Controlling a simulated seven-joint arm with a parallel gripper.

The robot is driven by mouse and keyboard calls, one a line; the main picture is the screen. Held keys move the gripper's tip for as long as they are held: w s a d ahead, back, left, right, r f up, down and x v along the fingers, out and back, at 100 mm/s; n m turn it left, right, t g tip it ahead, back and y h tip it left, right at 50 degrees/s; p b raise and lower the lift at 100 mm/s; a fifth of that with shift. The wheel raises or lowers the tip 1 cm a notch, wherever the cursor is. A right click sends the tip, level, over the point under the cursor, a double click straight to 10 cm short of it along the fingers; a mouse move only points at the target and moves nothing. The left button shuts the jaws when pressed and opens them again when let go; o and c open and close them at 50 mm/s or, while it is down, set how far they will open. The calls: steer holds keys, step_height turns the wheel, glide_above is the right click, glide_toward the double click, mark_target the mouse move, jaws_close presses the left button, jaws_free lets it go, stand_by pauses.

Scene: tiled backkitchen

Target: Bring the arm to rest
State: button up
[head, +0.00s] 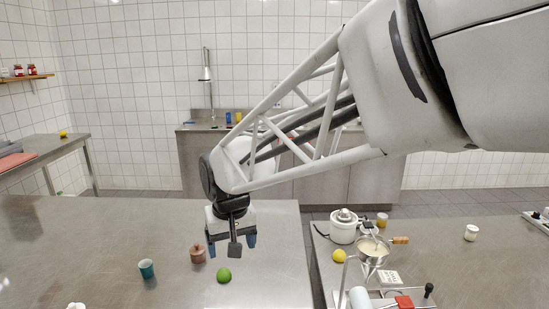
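My gripper (232,243) hangs from the arm over the right part of the near-left steel table (60,255), pointing down. Its blue-tipped fingers stand apart, and I see nothing between them except a dark grey part in front. A green lime (224,275) lies on the table just below and in front of it.
The right table (470,260) holds a white appliance (343,228), a yellow lemon (339,256), a strainer (374,250) on a stand and a white cup (471,232). A gap separates the two tables. A sink counter (190,160) stands behind. The left table's middle is clear.

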steer(key=s+d+m, duration=0.2)
steer(key=s+d, duration=0.7)
steer(key=d, duration=0.5)
steer(key=s+d+f+m+t, duration=0.1)
steer(key=s+d+m, duration=0.1)
steer(key=s+d, duration=0.8)
steer(key=shift+s+d+f+m+h, duration=0.15)
steer(key=shift+s+d+m+h, duration=0.2)
steer(key=shift+d, duration=1.6)
steer(key=shift+w, duration=0.1)
